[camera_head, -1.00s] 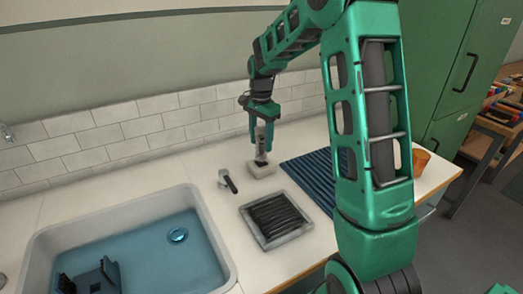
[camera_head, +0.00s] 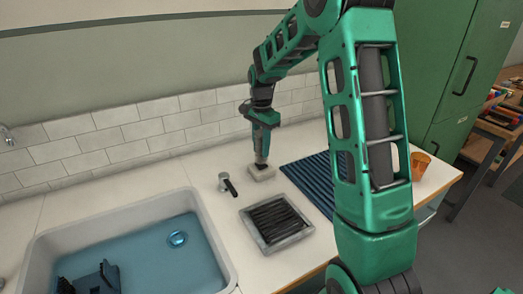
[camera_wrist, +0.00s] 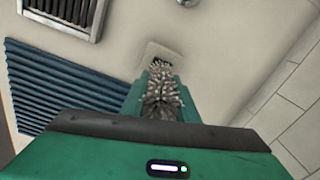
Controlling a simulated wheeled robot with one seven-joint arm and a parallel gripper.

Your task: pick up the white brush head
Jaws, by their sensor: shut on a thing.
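My gripper (camera_head: 262,155) points down over a small pale block (camera_head: 260,175) on the counter, left of the blue ribbed mat. In the wrist view my gripper (camera_wrist: 160,88) is shut on a pale grey, bristly piece, seemingly the white brush head (camera_wrist: 160,92). Its tip overlaps the dark opening in the pale block (camera_wrist: 150,50). I cannot tell whether the tip is inside the opening or just above it. In the head view the fingers hide most of the held piece.
A blue ribbed mat (camera_head: 308,172) lies right of the block. A grey tray with dark slats (camera_head: 302,236) lies in front. A dark-handled tool (camera_head: 229,186) lies left. A sink (camera_head: 215,222) with blue water is at the left. An orange cup (camera_head: 419,165) stands right.

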